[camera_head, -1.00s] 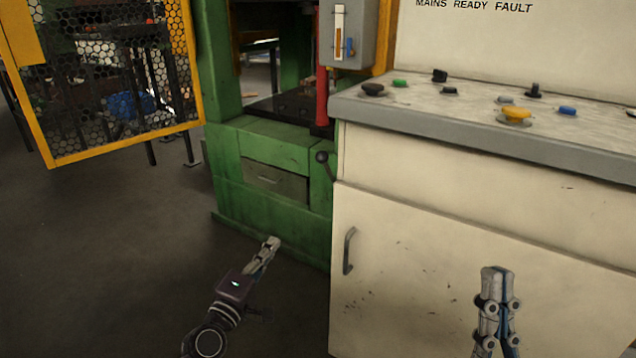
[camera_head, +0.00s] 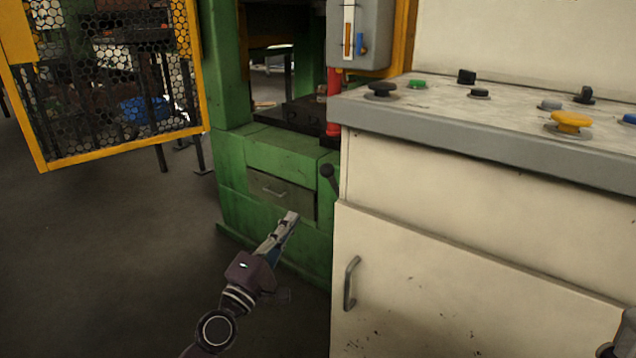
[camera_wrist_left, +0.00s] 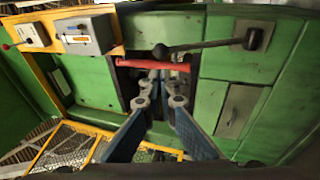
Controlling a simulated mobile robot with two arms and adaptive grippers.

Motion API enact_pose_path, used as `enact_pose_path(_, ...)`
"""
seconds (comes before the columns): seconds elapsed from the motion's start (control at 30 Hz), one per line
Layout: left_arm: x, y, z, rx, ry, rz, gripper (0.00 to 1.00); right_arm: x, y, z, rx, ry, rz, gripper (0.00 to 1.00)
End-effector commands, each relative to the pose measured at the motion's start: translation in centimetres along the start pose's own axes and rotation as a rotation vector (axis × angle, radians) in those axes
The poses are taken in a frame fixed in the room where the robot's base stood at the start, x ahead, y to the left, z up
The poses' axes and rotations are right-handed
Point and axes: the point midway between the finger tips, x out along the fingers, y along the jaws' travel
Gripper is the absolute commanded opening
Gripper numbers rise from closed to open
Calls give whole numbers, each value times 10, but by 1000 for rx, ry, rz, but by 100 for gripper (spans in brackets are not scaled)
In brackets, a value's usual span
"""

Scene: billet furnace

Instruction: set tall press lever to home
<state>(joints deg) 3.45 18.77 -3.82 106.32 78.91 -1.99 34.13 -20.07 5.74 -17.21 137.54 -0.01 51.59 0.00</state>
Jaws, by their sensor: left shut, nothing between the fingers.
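The press lever has a black ball knob (camera_head: 327,170) on a dark rod at the green press's front right corner, beside the white cabinet. In the left wrist view its black rod (camera_wrist_left: 205,46) runs from the knob to a dark mount at the upper right. My left gripper (camera_head: 291,216) is shut and empty, in front of the press, lower than the knob and to its left. It is apart from the lever in the head view. In the wrist view its fingertips (camera_wrist_left: 158,76) point toward the red bar (camera_wrist_left: 153,64). Only a sliver of my right gripper (camera_head: 624,335) shows at the lower right edge.
The white cabinet (camera_head: 440,230) with a control desk of several buttons (camera_head: 570,122) stands right of the press. A grey box (camera_head: 358,38) with a gauge hangs above the desk's left end. A yellow-framed mesh guard (camera_head: 108,158) stands at the left. The floor (camera_head: 110,250) before the press is clear.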

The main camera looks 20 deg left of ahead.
Motion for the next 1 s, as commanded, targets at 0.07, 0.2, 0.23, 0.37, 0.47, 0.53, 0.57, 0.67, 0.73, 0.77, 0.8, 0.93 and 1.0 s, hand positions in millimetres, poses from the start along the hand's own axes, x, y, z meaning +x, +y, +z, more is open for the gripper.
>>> enact_pose_path(0.07,9,2,0,0,1,3,0,2,0,0,0,0,0,0)
enact_pose_path(0.2,33,3,0,-2,0,4,0,5,0,-1,0,-1,0,0)
enact_pose_path(0.23,39,2,0,-2,0,3,0,6,0,-1,0,-1,0,0)
enact_pose_path(0.37,66,2,0,-1,0,4,0,6,0,-1,0,-1,0,0)
enact_pose_path(0.47,86,1,1,-2,-1,3,0,5,0,-1,0,-1,0,0)
enact_pose_path(0.53,98,1,1,-1,-1,2,0,4,0,0,0,-1,0,0)
enact_pose_path(0.57,103,1,1,0,-1,3,0,3,0,0,0,-1,0,0)
enact_pose_path(0.67,118,0,1,-1,0,2,0,1,0,0,0,-1,0,0)
enact_pose_path(0.73,125,0,0,-1,0,2,0,0,0,0,0,-1,0,0)
enact_pose_path(0.77,127,0,0,-1,0,1,0,-1,0,1,0,-1,0,0)
enact_pose_path(0.8,130,0,0,-1,0,1,0,-1,0,1,0,-1,0,0)
enact_pose_path(0.93,136,0,1,0,-1,0,0,-2,0,1,0,-1,0,0)
enact_pose_path(1.0,137,0,1,0,-1,0,0,-2,0,1,0,-1,0,0)
